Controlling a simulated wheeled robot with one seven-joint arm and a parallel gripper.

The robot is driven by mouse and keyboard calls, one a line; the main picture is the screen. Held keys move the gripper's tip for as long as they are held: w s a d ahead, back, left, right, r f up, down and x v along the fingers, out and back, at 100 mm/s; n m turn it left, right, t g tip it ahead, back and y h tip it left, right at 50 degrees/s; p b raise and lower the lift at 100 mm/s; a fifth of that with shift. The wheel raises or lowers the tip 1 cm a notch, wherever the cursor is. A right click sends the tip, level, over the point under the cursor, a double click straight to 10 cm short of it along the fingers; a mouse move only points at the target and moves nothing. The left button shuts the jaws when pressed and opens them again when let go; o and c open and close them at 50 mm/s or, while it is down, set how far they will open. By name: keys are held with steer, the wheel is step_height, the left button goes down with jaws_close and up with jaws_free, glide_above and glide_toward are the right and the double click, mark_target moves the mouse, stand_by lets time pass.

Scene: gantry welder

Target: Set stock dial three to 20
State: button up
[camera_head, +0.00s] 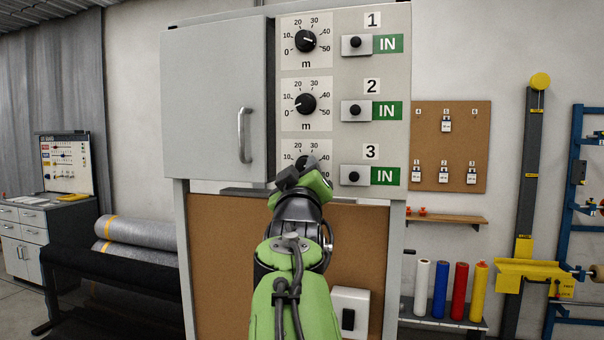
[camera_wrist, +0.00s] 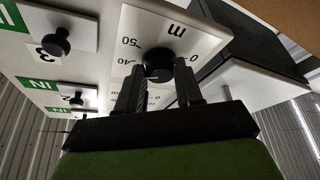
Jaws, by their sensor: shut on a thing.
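Stock dial three (camera_head: 302,159) is the lowest of three black knobs on the white panel, level with the "3" label. My gripper (camera_head: 300,178) reaches up to it from below and hides most of its face in the head view. In the wrist view, upside down, the dial three knob (camera_wrist: 157,64) sits between the two fingers of my gripper (camera_wrist: 158,76), which is shut on it. The scale marks 50, 40 and 0 show around the knob. I cannot tell which number its pointer faces.
Dial one (camera_head: 305,41) and dial two (camera_head: 305,104) are above. Small knobs beside green IN signs, the third one (camera_head: 354,175) near my gripper, line the right. A grey cabinet door (camera_head: 215,100) with a handle is at left. A switch box (camera_head: 349,312) is below.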

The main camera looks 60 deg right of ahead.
steer(key=shift+s+r+n+g+y+p, duration=0.15)
steer(key=shift+n+y+p, duration=0.7)
steer(key=shift+n, duration=2.2)
steer(key=shift+w+r+n+g+y+p, duration=0.1)
steer(key=shift+r+n+y+p, duration=0.2)
steer(key=shift+n+y, duration=1.9)
steer(key=shift+s+r+n+g+y+p, duration=0.15)
steer(key=shift+n+p, duration=0.45)
steer(key=shift+n, duration=3.35)
steer(key=o, duration=1)
steer(key=shift+w+r, duration=0.1)
steer(key=shift+o, duration=0.2)
